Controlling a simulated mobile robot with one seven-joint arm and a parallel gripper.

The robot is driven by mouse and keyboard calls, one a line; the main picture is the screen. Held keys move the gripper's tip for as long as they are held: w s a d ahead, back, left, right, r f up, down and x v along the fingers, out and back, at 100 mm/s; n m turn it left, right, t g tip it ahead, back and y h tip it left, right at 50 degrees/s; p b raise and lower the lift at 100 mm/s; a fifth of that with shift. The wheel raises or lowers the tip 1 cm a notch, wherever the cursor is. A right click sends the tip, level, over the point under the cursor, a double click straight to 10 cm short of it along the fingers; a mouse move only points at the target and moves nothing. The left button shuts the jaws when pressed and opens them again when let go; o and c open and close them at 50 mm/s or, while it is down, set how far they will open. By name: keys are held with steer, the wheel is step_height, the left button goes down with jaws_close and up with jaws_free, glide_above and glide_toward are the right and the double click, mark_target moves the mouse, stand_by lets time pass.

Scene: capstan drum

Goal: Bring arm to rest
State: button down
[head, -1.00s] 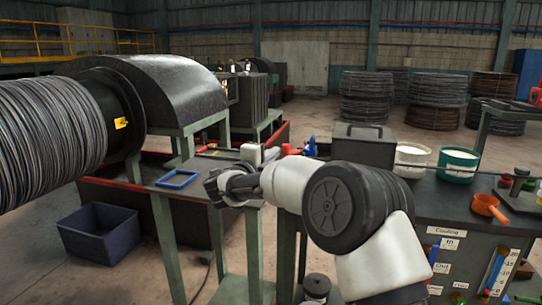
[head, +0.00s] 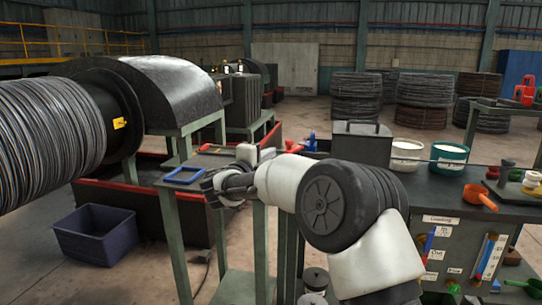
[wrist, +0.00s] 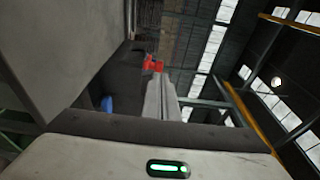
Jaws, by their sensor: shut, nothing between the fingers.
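My arm (head: 335,205) reaches out from the lower right in the head view, its white and black links bent toward the left. My gripper (head: 212,186) is at the end of it, beside the blue square frame (head: 184,175) on the small table. The gripper looks shut and I see nothing held in it. In the wrist view, the shut grey fingers (wrist: 160,98) point away, with a red thing (wrist: 154,63) beyond them and a blue thing (wrist: 107,103) to the left. My arm hides part of the tables behind it.
The wire-wound drum (head: 45,135) stands at the left. A dark blue crate (head: 97,234) is on the floor below. At the right, a workbench (head: 440,192) holds a dark box (head: 361,143), a white pot (head: 406,155), a green pot (head: 449,158) and an orange scoop (head: 479,196). Coil stacks stand behind.

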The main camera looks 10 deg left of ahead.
steer(key=s+r+n+t+y, duration=0.1)
steer(key=s+r+n+y, duration=0.3)
steer(key=r+n+y, duration=0.45)
steer(key=s+d+r+n+g+y, duration=0.1)
steer(key=s+d+r+n+g, duration=0.1)
steer(key=s+d+r+n, duration=0.3)
steer(key=s+d+f+n+g+h, duration=0.2)
steer(key=s+d+f+g, duration=0.2)
steer(key=s+d+f, duration=0.6)
steer(key=s+d+f+n+g+h, duration=0.1)
steer(key=s+d+f+n+g, duration=0.25)
steer(key=s+d, duration=0.8)
steer(key=s+d+f+n+g+h, duration=0.25)
steer(key=s+d+f, duration=0.35)
steer(key=s, duration=1)
step_height(320, 180, up, 21)
steer(key=a+p, duration=0.1)
steer(key=p, duration=2.1)
steer(key=shift+m+g, duration=0.35)
steer(key=shift+g, duration=0.05)
steer(key=shift+w+a+f, duration=0.1)
steer(key=shift+w+a, duration=0.05)
steer(key=shift+a, duration=0.05)
